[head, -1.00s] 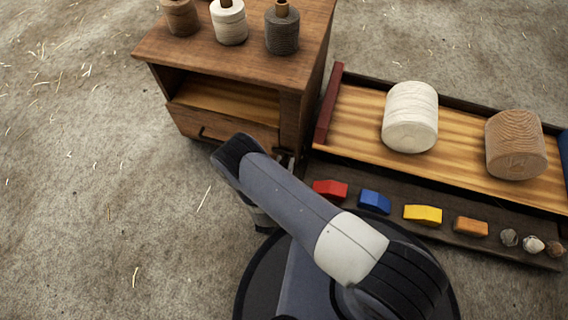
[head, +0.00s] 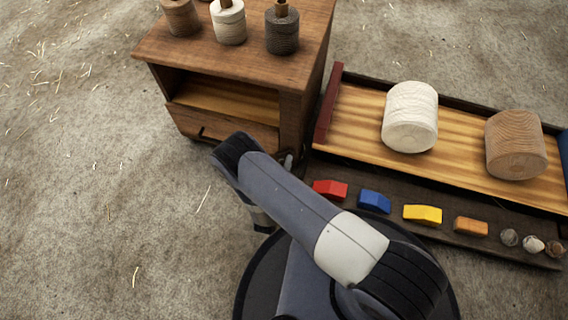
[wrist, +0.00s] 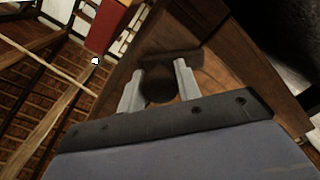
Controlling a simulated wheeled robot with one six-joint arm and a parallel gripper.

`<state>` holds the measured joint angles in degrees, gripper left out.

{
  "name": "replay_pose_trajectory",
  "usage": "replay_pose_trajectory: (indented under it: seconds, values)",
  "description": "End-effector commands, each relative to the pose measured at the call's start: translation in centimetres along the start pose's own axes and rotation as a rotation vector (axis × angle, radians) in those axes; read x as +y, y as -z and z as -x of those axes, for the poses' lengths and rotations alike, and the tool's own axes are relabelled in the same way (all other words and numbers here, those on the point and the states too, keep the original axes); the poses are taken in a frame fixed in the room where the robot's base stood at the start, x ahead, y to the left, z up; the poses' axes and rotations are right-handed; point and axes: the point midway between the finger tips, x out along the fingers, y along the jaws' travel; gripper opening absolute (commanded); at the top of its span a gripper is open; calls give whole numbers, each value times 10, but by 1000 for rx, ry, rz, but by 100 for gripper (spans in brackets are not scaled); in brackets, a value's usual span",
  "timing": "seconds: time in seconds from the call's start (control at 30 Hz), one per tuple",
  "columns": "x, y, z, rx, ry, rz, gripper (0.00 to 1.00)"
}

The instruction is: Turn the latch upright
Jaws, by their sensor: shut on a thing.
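The latch (wrist: 171,62) is a dark bar with a rounded dark part on the brown wooden face of the cabinet, in the wrist view. My gripper (wrist: 158,84) has its two pale fingers on either side of the rounded part and is shut on it. The bar crosses just beyond the fingertips; its true tilt is hard to judge. In the head view my gripper (head: 288,160) shows only as a small grey bit by the cabinet's front right corner, and my arm hides most of the latch area.
The cabinet (head: 235,62) carries several thread spools. Its drawer front (head: 215,128) has a dark handle. To the right is a wooden tray (head: 350,120) with a white roll (head: 410,117) and a tan roll (head: 515,145). Coloured blocks lie along its near ledge. Floor at left is clear.

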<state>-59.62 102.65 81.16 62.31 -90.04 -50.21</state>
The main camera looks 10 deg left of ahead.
Motion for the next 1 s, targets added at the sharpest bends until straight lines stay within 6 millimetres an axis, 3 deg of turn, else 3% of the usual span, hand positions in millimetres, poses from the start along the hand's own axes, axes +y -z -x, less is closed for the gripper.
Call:
replay_pose_trajectory:
  seconds: [0.6,1.0]
  values:
    - [-2,1,0,-21,9,557,10]
    - [-2,1,0,-28,11,765,10]
